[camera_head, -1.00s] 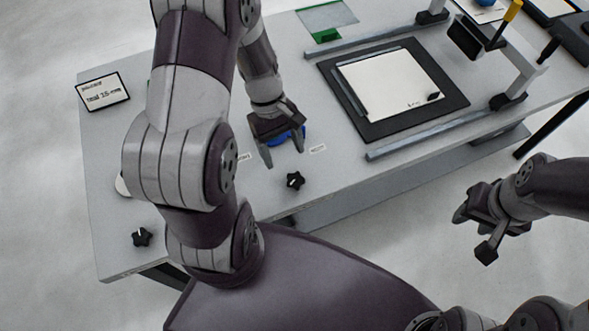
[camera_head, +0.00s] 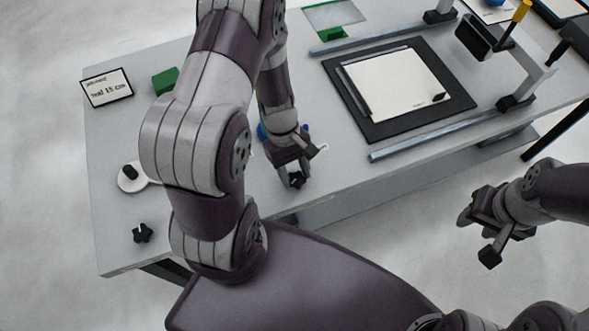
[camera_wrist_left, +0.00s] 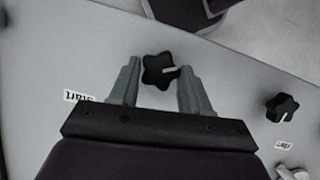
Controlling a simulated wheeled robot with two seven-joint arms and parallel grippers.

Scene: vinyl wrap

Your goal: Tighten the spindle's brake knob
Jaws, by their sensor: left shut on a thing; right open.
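My left gripper (camera_head: 293,180) is at the near edge of the table, with its fingers either side of a black star-shaped knob (camera_wrist_left: 158,70). It is shut on this knob, which has a pale pointer line and is mostly hidden by the fingers in the head view. A second black star knob (camera_head: 143,232) sits at the table's near left corner; it also shows in the left wrist view (camera_wrist_left: 282,107). I cannot tell from the labels which one is the brake knob. A blue part (camera_head: 262,131), partly hidden, shows behind my left gripper. My right gripper (camera_head: 472,232) is open and empty, off the table's front.
A black mat (camera_head: 375,130) with a white sheet (camera_head: 395,85) lies between grey rails. A white disc (camera_head: 128,183) with a black knob, a green block (camera_head: 165,81) and a small sign (camera_head: 107,88) are at the left.

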